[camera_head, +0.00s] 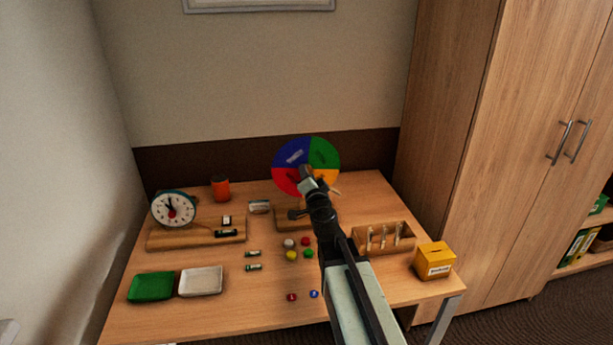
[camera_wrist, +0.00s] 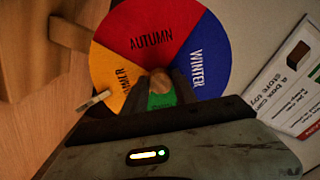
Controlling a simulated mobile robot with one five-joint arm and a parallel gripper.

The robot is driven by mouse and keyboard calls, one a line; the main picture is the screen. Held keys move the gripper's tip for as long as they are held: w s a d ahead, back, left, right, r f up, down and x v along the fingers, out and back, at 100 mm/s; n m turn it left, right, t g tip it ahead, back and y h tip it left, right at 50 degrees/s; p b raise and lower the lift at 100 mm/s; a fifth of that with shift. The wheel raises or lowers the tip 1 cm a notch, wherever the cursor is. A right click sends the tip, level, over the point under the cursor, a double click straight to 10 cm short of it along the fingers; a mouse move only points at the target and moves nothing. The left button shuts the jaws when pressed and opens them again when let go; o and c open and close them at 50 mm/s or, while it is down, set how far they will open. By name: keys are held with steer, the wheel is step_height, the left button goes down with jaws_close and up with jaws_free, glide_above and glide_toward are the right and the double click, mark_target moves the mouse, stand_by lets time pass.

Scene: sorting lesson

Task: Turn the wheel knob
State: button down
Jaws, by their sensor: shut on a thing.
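The round season wheel (camera_head: 320,152) stands upright at the back of the table, with blue, green, red and yellow-orange quarters. In the wrist view the wheel (camera_wrist: 120,60) shows the words AUTUMN on red and WINTER on blue; the yellow word is partly covered and the green quarter is mostly hidden. The wooden wheel knob (camera_wrist: 160,82) sits over the green part. My gripper (camera_wrist: 163,92) has a finger on each side of the knob and is shut on it. In the head view my gripper (camera_head: 308,176) covers the wheel's lower middle, hiding the knob.
A wooden block or stand (camera_wrist: 45,50) is left of the wheel in the wrist view. On the table are a clock (camera_head: 174,209), a green tray (camera_head: 151,287), a white tray (camera_head: 201,281), a wooden holder (camera_head: 372,248) and a yellow box (camera_head: 434,260). Small coloured pieces lie left of my arm.

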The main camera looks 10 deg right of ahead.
steer(key=n, duration=2.8)
steer(key=shift+w+d+r, duration=0.1)
steer(key=shift+d+r, duration=0.05)
steer(key=shift+d, duration=0.15)
steer(key=shift+n, duration=0.3)
steer(key=c, duration=1)
jaws_free()
